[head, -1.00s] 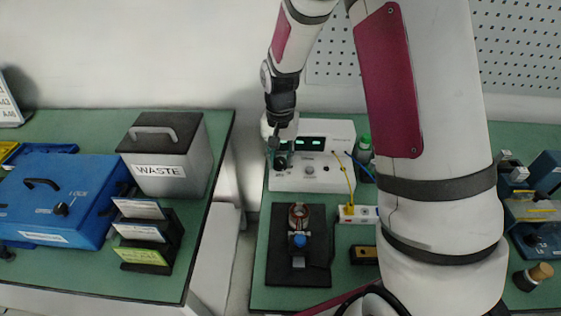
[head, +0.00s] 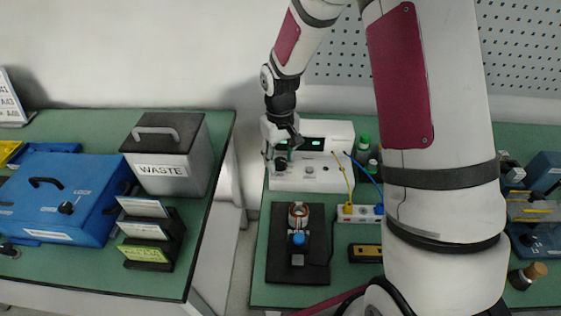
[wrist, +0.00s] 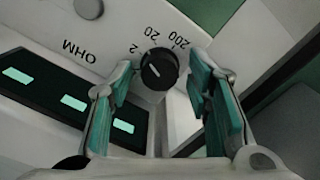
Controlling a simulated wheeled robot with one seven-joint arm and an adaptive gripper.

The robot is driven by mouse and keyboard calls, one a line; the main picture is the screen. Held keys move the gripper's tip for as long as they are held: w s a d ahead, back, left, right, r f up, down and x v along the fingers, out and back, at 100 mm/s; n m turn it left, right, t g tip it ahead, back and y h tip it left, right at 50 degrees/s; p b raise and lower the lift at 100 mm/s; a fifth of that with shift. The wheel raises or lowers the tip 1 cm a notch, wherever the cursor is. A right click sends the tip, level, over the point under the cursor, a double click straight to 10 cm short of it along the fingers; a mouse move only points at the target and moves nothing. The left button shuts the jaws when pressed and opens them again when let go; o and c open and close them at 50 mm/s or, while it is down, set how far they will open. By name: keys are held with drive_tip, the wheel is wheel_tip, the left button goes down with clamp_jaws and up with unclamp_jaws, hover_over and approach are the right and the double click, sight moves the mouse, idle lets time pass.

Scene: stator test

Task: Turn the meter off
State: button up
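The meter (head: 338,175) is a white box at the back of the middle bench, with a dark display (head: 316,143) showing lit green segments. In the wrist view the display (wrist: 70,101) also has lit green blocks. A black round knob (wrist: 159,69) on its face has the marks 2, 20 and 200 around it, and OHM is printed nearby. A pale mark shows on the knob. My gripper (wrist: 163,84) is open, with its teal-padded fingers on either side of the knob in the picture; contact cannot be told. In the head view my gripper (head: 279,155) hides part of the meter's left side.
A device on a black base (head: 282,250) stands in front of the meter. A white power strip (head: 358,213) and yellow and blue cables lie to the right. A grey waste bin (head: 190,165) and blue case (head: 60,190) stand on the left bench, across a gap.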

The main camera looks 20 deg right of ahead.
sight(280, 160)
drive_tip(key=shift+r, duration=0.1)
wheel_tip(280, 160, up, 6)
drive_tip(key=p, duration=0.3)
idle(0.4)
